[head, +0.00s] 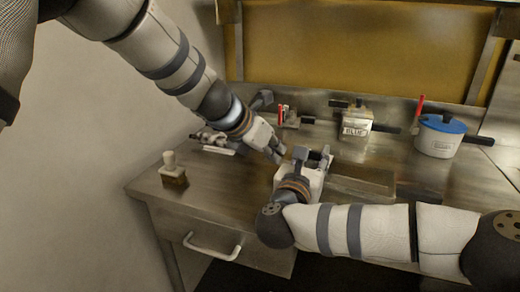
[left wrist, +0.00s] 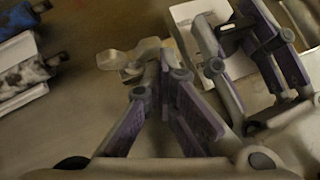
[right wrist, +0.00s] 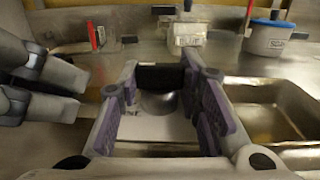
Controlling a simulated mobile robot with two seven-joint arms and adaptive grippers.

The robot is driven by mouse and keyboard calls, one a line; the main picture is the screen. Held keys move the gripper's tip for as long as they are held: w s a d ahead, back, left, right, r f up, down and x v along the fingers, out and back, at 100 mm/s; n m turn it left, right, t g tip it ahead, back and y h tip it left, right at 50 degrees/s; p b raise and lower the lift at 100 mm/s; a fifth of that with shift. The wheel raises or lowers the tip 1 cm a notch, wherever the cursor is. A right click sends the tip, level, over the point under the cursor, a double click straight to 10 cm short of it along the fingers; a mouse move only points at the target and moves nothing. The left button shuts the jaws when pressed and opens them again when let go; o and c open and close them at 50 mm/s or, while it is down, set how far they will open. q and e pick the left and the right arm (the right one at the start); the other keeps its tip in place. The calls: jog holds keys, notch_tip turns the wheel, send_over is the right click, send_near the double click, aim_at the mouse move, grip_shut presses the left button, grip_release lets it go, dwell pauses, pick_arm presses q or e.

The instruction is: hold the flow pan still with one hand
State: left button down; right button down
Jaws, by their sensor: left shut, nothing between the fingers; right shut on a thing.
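The flow pan seems to be the pale, flat pan (right wrist: 175,133) with a dark upright grip (right wrist: 160,77) and a round metal part; black letters on it are partly hidden. My right gripper (head: 314,157) is shut on the dark grip, with a finger on each side in the right wrist view (right wrist: 158,85). The pan's pale edge shows in the left wrist view (left wrist: 190,14). My left gripper (head: 277,153) is shut and empty, just left of the right gripper. In the left wrist view, its tips (left wrist: 165,52) are by a small translucent piece (left wrist: 125,60), contact unclear.
A shallow metal tray (head: 362,178) lies right of the pan. Behind stand a labelled white container (head: 355,130), a blue-lidded pot (head: 440,135) and a red-handled tool (head: 281,115). A small stamp-like block (head: 172,170) stands at left.

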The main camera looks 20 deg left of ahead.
jog(key=shift+d, duration=0.1)
jog(key=c, duration=1.1)
grip_release()
pick_arm(q)
jog(key=v, duration=1.2)
pick_arm(e)
jog(key=shift+o, duration=0.2)
